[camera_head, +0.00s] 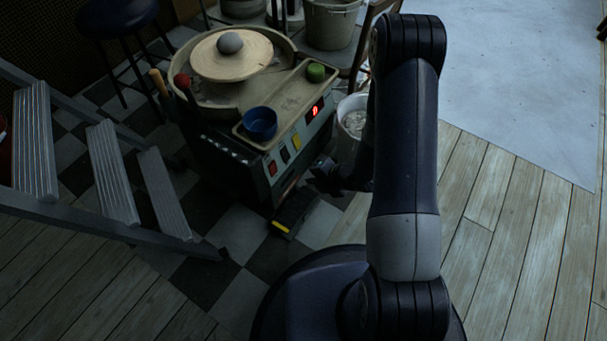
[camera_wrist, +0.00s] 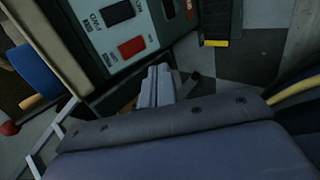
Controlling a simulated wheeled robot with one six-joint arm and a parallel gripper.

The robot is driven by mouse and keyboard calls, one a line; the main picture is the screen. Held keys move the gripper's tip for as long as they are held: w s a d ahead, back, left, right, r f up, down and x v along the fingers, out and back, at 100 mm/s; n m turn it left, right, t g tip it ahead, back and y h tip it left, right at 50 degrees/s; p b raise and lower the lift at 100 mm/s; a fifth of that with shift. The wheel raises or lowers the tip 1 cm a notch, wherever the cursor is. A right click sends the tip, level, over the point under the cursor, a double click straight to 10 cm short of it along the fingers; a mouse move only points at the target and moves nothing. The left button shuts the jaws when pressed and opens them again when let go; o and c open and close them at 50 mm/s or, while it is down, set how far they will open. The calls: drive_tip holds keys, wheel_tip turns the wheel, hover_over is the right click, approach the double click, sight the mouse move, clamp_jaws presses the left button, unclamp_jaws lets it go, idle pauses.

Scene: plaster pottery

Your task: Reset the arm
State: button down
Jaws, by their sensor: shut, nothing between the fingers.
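My arm rises at the right of the head view and folds down. My gripper (camera_head: 322,170) is the dark shape at its far side, beside the front panel of the pottery wheel (camera_head: 297,148). In the wrist view my gripper (camera_wrist: 158,84) shows as two grey fingers close together, shut and empty. The wheel's panel (camera_wrist: 115,35) with its red switch is up and left of them there. From these views I cannot tell how far the fingers are from the panel. My arm hides part of the floor behind it.
The wheel carries a grey ball (camera_head: 230,43), a blue bowl (camera_head: 260,123) and a green round thing (camera_head: 316,72). A black and yellow pedal (camera_head: 295,212) lies on the checkered floor. A step ladder (camera_head: 112,172) stands left, a bucket (camera_head: 352,118) behind my arm. The right floor is clear.

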drive_tip(key=shift+s+d+r, duration=0.2)
drive_tip(key=shift+s+d, duration=0.05)
